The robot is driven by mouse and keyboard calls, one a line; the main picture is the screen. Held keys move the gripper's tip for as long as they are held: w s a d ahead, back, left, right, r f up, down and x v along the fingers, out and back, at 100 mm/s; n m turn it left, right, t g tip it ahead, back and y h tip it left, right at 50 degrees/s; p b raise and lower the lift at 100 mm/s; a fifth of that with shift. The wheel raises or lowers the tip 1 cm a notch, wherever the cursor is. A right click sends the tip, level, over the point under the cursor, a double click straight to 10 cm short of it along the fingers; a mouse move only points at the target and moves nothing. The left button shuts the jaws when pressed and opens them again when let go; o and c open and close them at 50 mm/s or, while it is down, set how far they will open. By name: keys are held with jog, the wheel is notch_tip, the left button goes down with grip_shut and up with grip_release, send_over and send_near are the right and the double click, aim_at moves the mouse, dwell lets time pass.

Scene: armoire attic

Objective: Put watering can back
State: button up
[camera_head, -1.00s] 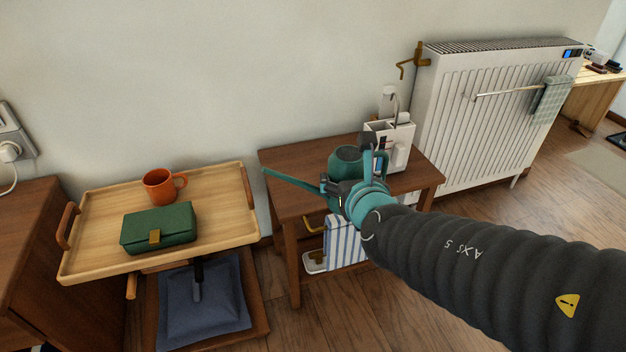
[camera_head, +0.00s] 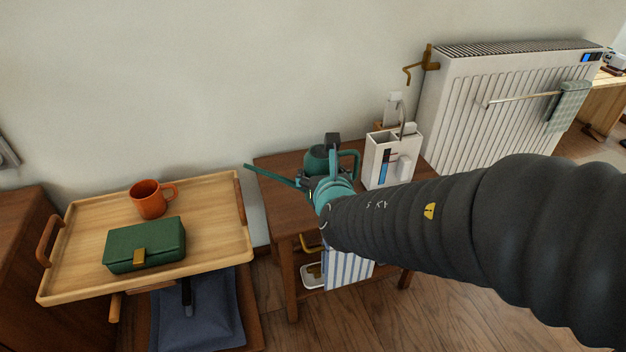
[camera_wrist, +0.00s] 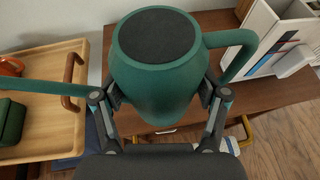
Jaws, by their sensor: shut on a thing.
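A dark green watering can (camera_head: 316,162) with a long thin spout pointing left and a loop handle on the right shows above the small brown side table (camera_head: 272,170). My gripper (camera_head: 322,190) is shut on the can's body. From these views I cannot tell how far the can is from the table top. My arm hides part of the table.
A white holder (camera_head: 378,165) stands on the table's right, close to the can's handle. A wooden tray (camera_head: 75,270) at left bears an orange mug (camera_head: 150,199) and a green box (camera_head: 145,245). A white radiator (camera_head: 500,110) stands at right. A striped towel (camera_head: 348,268) hangs below the table top.

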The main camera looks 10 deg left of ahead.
jog(key=shift+w+a+f+b, duration=0.1)
jog(key=shift+w+a+f, duration=0.4)
jog(key=shift+f, duration=0.55)
jog(key=shift+w+a+f+b, duration=0.15)
jog(key=shift+w+a+f, duration=0.1)
jog(key=shift+a+f, duration=0.6)
jog(key=shift+w+a+f+b, duration=0.1)
jog(key=shift+w+a+f, duration=0.3)
jog(key=shift+f, duration=0.85)
jog(key=shift+f, duration=0.2)
jog(key=o, duration=1.4)
jog(key=shift+s, duration=0.1)
jog(key=shift+s+r, duration=0.2)
jog(key=b+v, duration=0.2)
jog(key=v, duration=0.9)
jog(key=shift+s+d+b, duration=0.2)
jog(key=shift+b, duration=0.2)
jog(key=shift+r, duration=0.1)
